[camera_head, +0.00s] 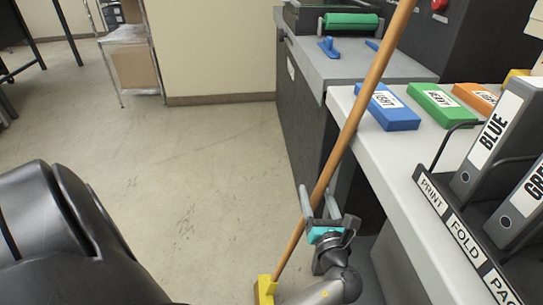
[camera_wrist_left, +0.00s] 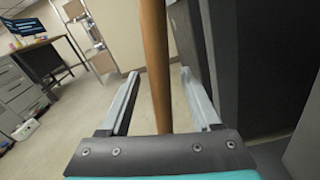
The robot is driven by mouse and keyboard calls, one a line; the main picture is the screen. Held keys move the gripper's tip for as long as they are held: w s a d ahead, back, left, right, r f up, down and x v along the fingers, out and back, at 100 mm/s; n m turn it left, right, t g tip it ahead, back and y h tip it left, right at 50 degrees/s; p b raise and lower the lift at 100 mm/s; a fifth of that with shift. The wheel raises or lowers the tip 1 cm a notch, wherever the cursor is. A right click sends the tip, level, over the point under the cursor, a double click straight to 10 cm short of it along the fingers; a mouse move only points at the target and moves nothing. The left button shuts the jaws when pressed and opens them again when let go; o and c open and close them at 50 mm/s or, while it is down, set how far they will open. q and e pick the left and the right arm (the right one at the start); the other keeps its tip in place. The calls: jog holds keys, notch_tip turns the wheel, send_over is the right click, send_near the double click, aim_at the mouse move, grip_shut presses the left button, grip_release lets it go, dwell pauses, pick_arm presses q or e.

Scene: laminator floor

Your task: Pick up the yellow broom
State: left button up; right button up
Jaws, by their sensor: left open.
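The yellow broom leans at a tilt, its long wooden handle (camera_head: 357,108) running from the top of the head view down to a yellow head (camera_head: 264,289) at the bottom edge. The broom's lower end is cut off by the frame. My left gripper (camera_head: 315,195) is open at the lower part of the handle. In the left wrist view the handle (camera_wrist_left: 155,65) stands between the two open fingers (camera_wrist_left: 159,75), with a gap on each side. My right gripper is not in view.
To the right, a white counter (camera_head: 366,142) holds blue (camera_head: 388,112), green and orange boxes and a black rack (camera_head: 450,222) with binders. A grey machine (camera_head: 352,66) stands behind. Open floor (camera_head: 180,170) lies to the left, with a wire shelf (camera_head: 128,45) at the back.

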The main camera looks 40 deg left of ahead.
pick_arm(q)
jog(key=shift+w+a, duration=0.1)
grip_shut()
dwell(0.6)
jog(key=shift+r, duration=0.1)
